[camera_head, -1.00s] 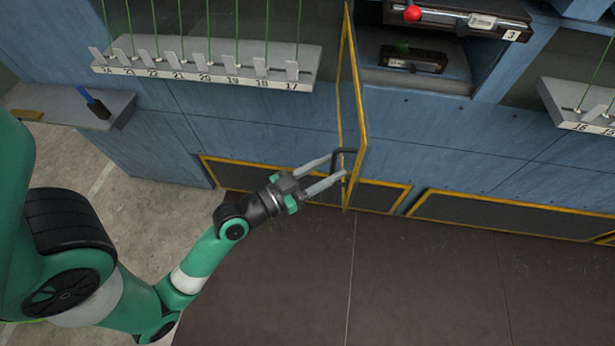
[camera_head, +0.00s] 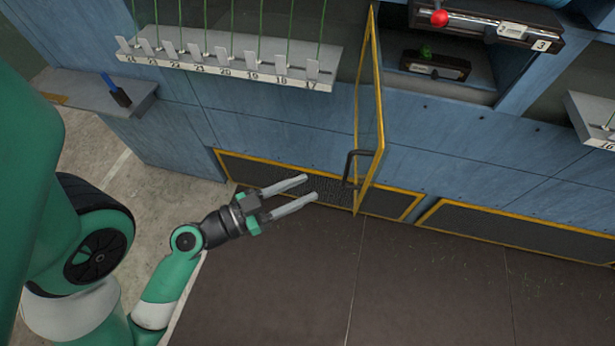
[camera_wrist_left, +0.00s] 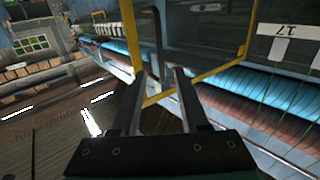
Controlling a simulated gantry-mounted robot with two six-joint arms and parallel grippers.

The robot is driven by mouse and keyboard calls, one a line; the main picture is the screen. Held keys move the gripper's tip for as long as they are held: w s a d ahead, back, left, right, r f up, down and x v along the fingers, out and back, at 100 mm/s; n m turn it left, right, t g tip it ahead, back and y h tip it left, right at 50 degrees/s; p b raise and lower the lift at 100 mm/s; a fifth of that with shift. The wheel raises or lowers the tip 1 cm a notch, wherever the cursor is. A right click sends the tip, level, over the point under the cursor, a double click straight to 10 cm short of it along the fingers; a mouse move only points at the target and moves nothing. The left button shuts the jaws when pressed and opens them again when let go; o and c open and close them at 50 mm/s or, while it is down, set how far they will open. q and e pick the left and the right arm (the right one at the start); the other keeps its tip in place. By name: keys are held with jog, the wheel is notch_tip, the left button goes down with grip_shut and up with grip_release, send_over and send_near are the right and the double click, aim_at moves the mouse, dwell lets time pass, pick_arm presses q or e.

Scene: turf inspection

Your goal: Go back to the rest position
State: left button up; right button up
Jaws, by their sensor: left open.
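My left gripper (camera_head: 303,188) is open and empty in the head view. Its fingertips are to the left of the dark door handle (camera_head: 350,168), apart from it. The handle sits on a yellow-framed glass door (camera_head: 370,110) that stands open, jutting out from the blue cabinet. In the left wrist view my two gripper fingers (camera_wrist_left: 155,85) are spread with nothing between them, and the handle (camera_wrist_left: 153,40) and the door's yellow frame (camera_wrist_left: 205,72) are beyond them. My right gripper is not in view.
A numbered ledge with green strands (camera_head: 240,75) is at upper left. A grey shelf (camera_head: 95,92) holds a blue-and-black item (camera_head: 115,90). The open compartment holds a dark device (camera_head: 435,66), below a drawer with a red knob (camera_head: 439,18). The dark floor (camera_head: 430,290) is clear in front.

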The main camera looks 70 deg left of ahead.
pick_arm(q)
jog(key=w+d+r+m+t+h+p, duration=0.2)
jog(key=w+d+r+m+h, duration=0.3)
jog(key=r, duration=0.7)
jog(key=w+d+r+m+t+h+p, duration=0.1)
jog(key=w+d+r+m+h+p, duration=0.3)
jog(key=r, duration=0.8)
jog(key=w+d+r+m+t+h+p, duration=0.15)
jog(key=w+d+r+m+h, duration=0.4)
jog(key=r, duration=0.65)
notch_tip(320, 180, up, 14)
jog(key=s+d+t, duration=0.2)
jog(key=t, duration=0.1)
jog(key=w+a+r+n+t+y, duration=0.1)
jog(key=a+r+n+t+y, duration=0.1)
jog(key=a+n+y, duration=0.3)
jog(key=n+y, duration=0.4)
jog(key=n, duration=0.2)
jog(key=shift+w+a+r+n+y+p, duration=0.15)
jog(key=shift+r+n+y+p, duration=0.2)
jog(key=shift+r, duration=0.05)
jog(key=shift+a, duration=0.1)
